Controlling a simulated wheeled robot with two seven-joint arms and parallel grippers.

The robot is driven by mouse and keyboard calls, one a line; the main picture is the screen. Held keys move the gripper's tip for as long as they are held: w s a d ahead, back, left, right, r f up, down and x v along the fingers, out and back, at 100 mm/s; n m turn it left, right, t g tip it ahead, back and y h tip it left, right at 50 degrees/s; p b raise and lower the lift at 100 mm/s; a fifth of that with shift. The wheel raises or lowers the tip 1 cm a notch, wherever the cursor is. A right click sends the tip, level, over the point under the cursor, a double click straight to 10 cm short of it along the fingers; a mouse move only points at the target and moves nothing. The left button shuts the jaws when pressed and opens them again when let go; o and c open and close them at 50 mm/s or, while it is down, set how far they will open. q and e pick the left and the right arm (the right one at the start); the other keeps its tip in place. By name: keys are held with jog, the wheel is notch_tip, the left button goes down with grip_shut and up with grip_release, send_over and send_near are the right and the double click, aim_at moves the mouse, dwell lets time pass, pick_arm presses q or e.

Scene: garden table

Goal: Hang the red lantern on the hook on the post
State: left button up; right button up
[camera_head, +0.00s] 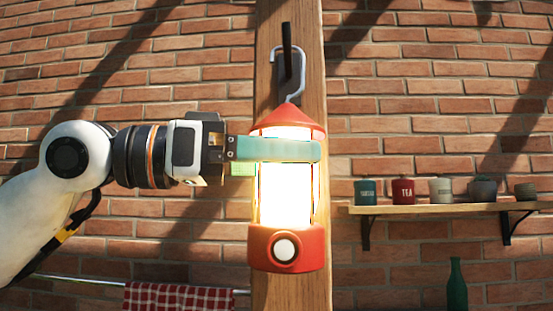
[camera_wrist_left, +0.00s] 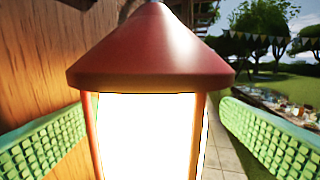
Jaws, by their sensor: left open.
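The red lantern (camera_head: 286,247), glowing white in its middle, is upright in front of the wooden post (camera_head: 265,25). Its grey wire handle (camera_head: 301,72) rises from the red cap, and its top crosses the black hook (camera_head: 286,36) on the post. The handle appears to rest over the hook. My left gripper (camera_head: 284,157) is open, with one green finger in front of the lantern's upper body and the other mostly hidden behind it. In the left wrist view the lantern's cap (camera_wrist_left: 150,58) is between the spread fingers, with visible gaps on both sides. My right gripper is not in view.
A wall shelf (camera_head: 430,209) with several small pots, including a red tin (camera_head: 403,191), is right of the post. A green bottle (camera_head: 457,287) is below it. A checkered cloth (camera_head: 180,297) hangs on a rail at lower left. A brick wall stands behind.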

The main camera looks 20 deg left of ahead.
pick_arm(q)
jog(key=shift+f, duration=0.1)
jog(key=shift+s+a+f+b, duration=0.1)
jog(key=shift+a+b, duration=0.25)
jog(key=shift+a, duration=0.05)
jog(key=b+v, duration=0.4)
jog(key=v, duration=0.7)
jog(key=shift+s, duration=0.2)
